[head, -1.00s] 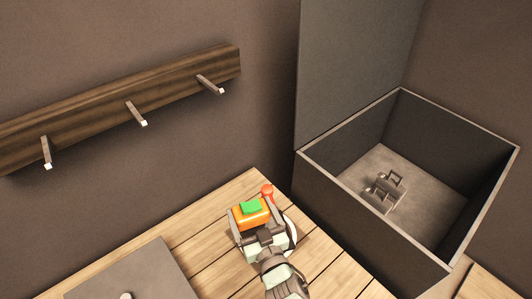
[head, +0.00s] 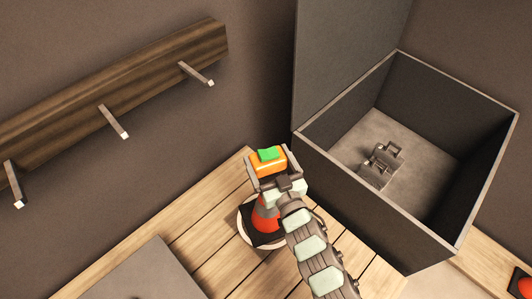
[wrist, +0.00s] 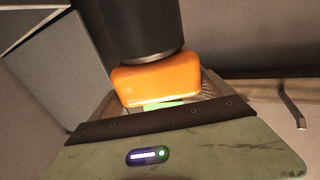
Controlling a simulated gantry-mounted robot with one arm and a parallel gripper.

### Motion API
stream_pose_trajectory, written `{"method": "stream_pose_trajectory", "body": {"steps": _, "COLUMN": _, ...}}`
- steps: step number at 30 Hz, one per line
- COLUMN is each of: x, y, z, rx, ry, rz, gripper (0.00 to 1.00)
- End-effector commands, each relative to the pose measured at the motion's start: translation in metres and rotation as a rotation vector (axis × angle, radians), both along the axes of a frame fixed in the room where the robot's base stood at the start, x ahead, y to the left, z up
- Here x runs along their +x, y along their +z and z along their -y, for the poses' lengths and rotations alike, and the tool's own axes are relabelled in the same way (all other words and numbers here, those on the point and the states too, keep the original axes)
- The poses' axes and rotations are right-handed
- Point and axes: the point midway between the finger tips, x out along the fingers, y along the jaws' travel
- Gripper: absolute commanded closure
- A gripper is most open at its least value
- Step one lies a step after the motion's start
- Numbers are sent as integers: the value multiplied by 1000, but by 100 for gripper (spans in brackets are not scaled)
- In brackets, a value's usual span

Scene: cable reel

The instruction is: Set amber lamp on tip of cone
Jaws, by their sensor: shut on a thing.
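The amber lamp, an orange block (head: 266,168) with a green patch on top, is held between the jaws of my gripper (head: 272,172). It also shows in the wrist view (wrist: 155,80), with a bit of green at its lower edge. A red-orange cone (head: 264,217) on a dark square base stands on a round white disc on the wooden table, just below my gripper in the head view. My gripper and arm hide its tip and right side. I cannot tell whether the lamp touches the cone.
A deep grey bin (head: 330,165) stands to the right, with a small metal object (head: 378,167) inside. A grey plate (head: 145,275) lies at the table's lower left. A wooden rail (head: 110,95) with three pegs is on the wall. A red-and-black item (head: 524,285) shows at the lower right edge.

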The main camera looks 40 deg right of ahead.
Motion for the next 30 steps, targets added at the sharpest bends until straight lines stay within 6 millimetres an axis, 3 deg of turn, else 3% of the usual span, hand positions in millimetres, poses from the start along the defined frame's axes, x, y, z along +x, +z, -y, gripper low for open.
{"method": "stream_pose_trajectory", "body": {"steps": 13, "x": 0, "y": -47, "z": -1, "rx": 0, "ry": 1, "rz": 1, "gripper": 64}}
{"method": "stream_pose_trajectory", "body": {"steps": 30, "x": 0, "y": -49, "z": -1, "rx": -1, "ry": 1, "rz": 1, "gripper": 64}}
